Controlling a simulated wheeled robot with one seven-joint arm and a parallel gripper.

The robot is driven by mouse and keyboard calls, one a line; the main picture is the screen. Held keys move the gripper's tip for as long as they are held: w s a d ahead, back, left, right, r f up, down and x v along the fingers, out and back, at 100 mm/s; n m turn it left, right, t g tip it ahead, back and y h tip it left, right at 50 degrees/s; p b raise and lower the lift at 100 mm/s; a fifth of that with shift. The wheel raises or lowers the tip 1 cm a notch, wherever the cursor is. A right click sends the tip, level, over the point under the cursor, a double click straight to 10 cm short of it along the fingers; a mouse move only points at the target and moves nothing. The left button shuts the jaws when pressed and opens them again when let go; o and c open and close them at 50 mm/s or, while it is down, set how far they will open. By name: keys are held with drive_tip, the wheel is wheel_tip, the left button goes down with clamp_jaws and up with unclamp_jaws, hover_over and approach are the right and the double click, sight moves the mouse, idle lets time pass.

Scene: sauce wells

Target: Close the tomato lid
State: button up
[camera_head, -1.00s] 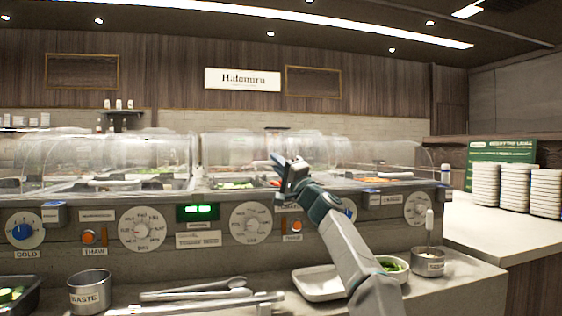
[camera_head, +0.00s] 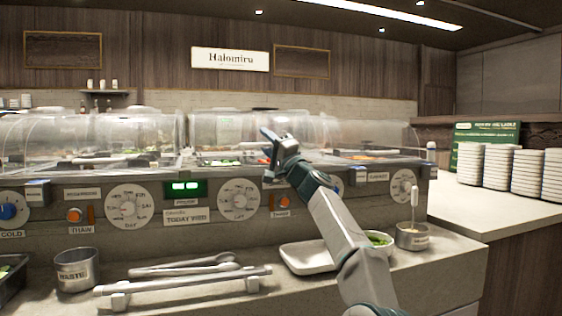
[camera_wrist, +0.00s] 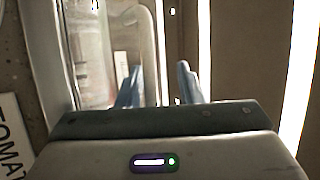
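My gripper (camera_head: 267,150) is raised in front of the row of clear domed lids in the head view, over the front edge of the counter wells. In the wrist view its two blue fingers (camera_wrist: 160,84) stand apart, with a pale curved bar (camera_wrist: 150,40) showing between or beyond them; contact cannot be told. A clear lid panel (camera_wrist: 88,50) is left of the bar. A label reading "TOMAT" (camera_wrist: 10,140) is cut off at the left edge. In the head view, a clear dome (camera_head: 225,130) is behind my gripper; which dome is the tomato lid is unclear.
Below the panel of dials (camera_head: 238,200), the ledge holds a waste cup (camera_head: 77,272), a metal rail (camera_head: 180,281), a white tray (camera_head: 305,258), a bowl of greens (camera_head: 375,241) and a small pot (camera_head: 412,238). Stacked plates (camera_head: 527,170) stand at the right.

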drive_tip(key=shift+s+d+f+b, duration=0.45)
drive_tip(key=shift+f+b, duration=0.25)
drive_tip(key=shift+b, duration=0.3)
drive_tip(key=b+v, duration=0.2)
drive_tip(key=v, duration=0.9)
drive_tip(key=shift+s+d+r, duration=0.15)
drive_tip(key=shift+s+r, duration=0.1)
drive_tip(key=shift+s, duration=0.1)
